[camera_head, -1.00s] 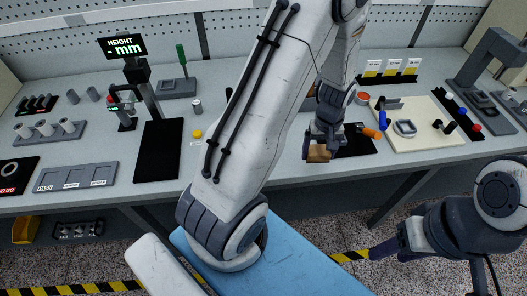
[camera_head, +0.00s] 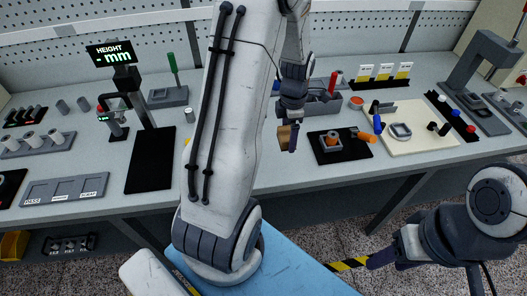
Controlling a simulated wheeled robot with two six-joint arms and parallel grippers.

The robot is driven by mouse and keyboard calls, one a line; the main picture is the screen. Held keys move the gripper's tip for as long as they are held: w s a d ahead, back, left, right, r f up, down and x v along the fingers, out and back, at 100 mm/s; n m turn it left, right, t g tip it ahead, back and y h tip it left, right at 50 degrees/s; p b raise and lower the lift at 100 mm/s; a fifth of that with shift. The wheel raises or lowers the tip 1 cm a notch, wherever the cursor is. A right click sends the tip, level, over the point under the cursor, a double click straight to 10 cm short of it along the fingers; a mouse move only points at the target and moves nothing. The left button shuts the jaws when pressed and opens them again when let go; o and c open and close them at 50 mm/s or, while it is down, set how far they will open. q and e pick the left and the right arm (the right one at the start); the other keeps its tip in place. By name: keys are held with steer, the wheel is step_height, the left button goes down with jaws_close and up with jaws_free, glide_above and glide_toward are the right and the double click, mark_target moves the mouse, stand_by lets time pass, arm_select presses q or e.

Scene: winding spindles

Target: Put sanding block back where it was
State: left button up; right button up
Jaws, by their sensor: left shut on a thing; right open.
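The sanding block (camera_head: 283,136) is a small tan-brown block. My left gripper (camera_head: 292,141) is shut on it, over the grey bench just left of the black mat. One gripper finger hides part of the block, and I cannot tell its exact height above the bench. My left arm crosses the middle of the view and hides part of the bench behind it. My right gripper (camera_head: 383,259) is open and empty at the lower right, in front of the bench and away from its objects.
The black mat (camera_head: 361,153) holds a grey part (camera_head: 330,141) with an orange centre, and an orange-handled tool (camera_head: 362,136). A grey tray (camera_head: 322,106) stands behind it. A cream board (camera_head: 432,136) with small parts lies to the right. The height gauge (camera_head: 137,98) stands at the left.

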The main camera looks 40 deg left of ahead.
arm_select(q)
steer(key=s+a+f, duration=0.1)
steer(key=a, duration=0.1)
steer(key=s+a+f+p, duration=0.1)
steer(key=s+a+f, duration=0.2)
steer(key=shift+s+a+f, duration=0.1)
steer(key=shift+a, duration=0.25)
step_height(320, 180, down, 4)
steer(key=shift+r+p, duration=0.1)
steer(key=shift+p, duration=0.5)
steer(key=shift+f, duration=0.2)
